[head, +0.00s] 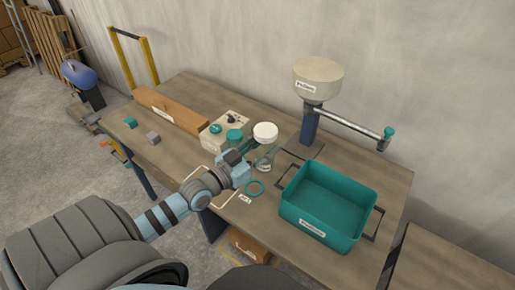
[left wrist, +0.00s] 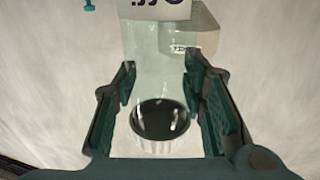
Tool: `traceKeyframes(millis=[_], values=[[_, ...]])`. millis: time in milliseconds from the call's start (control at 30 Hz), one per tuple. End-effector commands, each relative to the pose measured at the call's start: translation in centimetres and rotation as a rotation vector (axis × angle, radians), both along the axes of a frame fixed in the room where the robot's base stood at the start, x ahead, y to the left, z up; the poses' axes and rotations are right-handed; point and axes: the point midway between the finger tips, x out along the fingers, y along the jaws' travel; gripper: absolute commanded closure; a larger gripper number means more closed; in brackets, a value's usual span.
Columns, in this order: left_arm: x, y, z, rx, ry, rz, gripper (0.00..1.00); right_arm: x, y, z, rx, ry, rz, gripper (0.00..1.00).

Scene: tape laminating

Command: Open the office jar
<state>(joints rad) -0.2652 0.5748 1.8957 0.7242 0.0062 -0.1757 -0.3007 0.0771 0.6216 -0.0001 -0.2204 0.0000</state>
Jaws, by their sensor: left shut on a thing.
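The jar (head: 264,162), a clear glass body with a pale round top (head: 265,130), stands upright near the middle of the table. My left gripper (head: 257,151) comes in from its left side and is shut on the jar, partly hiding it. In the left wrist view the pale jar (left wrist: 160,60) is between the two dark green fingers (left wrist: 162,85). A ribbed white rim with a dark oval (left wrist: 157,122) shows toward the bottom there. The label at the top edge is cut off. I cannot tell whether the lid is loose. My right gripper is not in view.
A hopper on a post (head: 318,76) stands at the back.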

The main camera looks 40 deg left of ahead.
Motion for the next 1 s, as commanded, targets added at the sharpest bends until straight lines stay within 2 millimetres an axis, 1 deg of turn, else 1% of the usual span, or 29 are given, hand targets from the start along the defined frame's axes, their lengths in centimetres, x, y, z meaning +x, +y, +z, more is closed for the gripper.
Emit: traceKeyframes(millis=[33,100,200,267,367,600,700,767,867,967,1000], values=[[1.1,1.9,1.3,-0.003,0.001,0.055,1.0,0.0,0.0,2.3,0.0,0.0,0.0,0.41],[2.2,4.2,1.0,-0.004,0.006,0.121,1.0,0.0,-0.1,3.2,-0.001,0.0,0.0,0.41],[2.9,6.0,0.3,-0.004,0.011,0.176,1.0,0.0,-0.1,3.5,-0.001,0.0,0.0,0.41],[3.1,6.5,-0.7,-0.002,0.012,0.189,1.0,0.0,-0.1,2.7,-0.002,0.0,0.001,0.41],[3.0,6.5,-3.5,-0.002,0.013,0.191,1.0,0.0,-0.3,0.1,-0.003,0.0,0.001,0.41],[3.0,6.4,-12.5,-0.003,0.014,0.189,1.0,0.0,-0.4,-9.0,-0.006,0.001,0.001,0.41],[3.0,6.4,-15.4,-0.003,0.014,0.188,1.0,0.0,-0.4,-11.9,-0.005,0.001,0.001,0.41],[3.0,6.4,-16.3,-0.003,0.014,0.188,1.0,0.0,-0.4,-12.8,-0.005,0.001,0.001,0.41],[3.0,6.4,-17.1,-0.003,0.014,0.188,1.0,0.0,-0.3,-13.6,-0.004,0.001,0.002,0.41],[3.0,6.4,-18.8,-0.003,0.013,0.188,1.0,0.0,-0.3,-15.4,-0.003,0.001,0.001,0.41],[3.0,6.4,-19.7,-0.003,0.014,0.188,1.0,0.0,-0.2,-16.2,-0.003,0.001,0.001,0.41]])
